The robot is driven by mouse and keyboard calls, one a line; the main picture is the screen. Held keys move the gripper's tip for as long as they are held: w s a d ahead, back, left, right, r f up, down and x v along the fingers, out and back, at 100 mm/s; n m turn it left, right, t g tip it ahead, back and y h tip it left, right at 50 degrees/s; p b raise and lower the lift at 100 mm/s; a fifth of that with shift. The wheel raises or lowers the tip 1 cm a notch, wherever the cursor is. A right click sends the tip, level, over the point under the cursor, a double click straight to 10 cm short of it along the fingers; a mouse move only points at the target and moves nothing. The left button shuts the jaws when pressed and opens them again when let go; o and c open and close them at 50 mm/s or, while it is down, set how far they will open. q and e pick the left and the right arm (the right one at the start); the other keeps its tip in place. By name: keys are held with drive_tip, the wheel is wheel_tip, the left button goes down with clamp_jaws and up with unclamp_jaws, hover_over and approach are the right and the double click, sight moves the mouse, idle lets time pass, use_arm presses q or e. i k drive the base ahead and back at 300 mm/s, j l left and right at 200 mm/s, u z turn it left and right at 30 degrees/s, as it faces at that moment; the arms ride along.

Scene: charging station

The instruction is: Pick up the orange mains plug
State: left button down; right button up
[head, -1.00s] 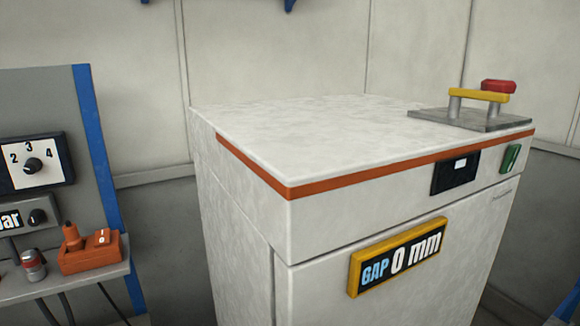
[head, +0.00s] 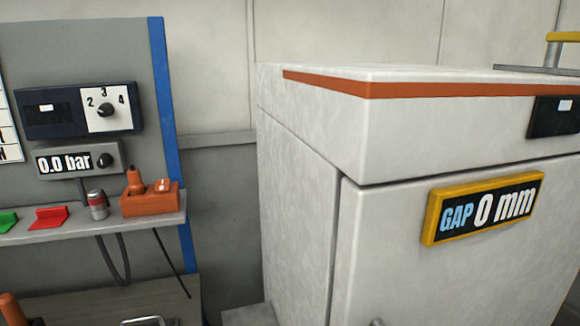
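An orange block (head: 150,203) sits at the right end of a narrow grey shelf at left in the head view. It has a small switch-like piece (head: 162,186) on its right part. An orange upright piece with a narrow tip (head: 134,182) stands at its left part; it looks like a plug, but I cannot tell for sure. Another orange rounded piece (head: 12,310) shows at the bottom left corner, cut off by the frame edge, and I cannot tell what it is. Neither of my grippers is in view.
The shelf (head: 60,236) also holds a small can (head: 97,205), a red lever (head: 50,217) and a green one (head: 7,222). Dark cables hang below it. A large white cabinet (head: 300,190) with a GAP 0 mm display (head: 483,209) fills the right side.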

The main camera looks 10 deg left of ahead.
sight(136, 187)
drive_tip(key=u, duration=1.25)
drive_tip(key=z, duration=0.4)
drive_tip(key=j+z, duration=0.25)
drive_tip(key=z, duration=0.15)
drive_tip(key=k+j+z, duration=0.15)
drive_tip(key=z, duration=0.3)
drive_tip(key=k+j+z, duration=0.1)
drive_tip(key=j+z, duration=0.15)
drive_tip(key=z, duration=0.15)
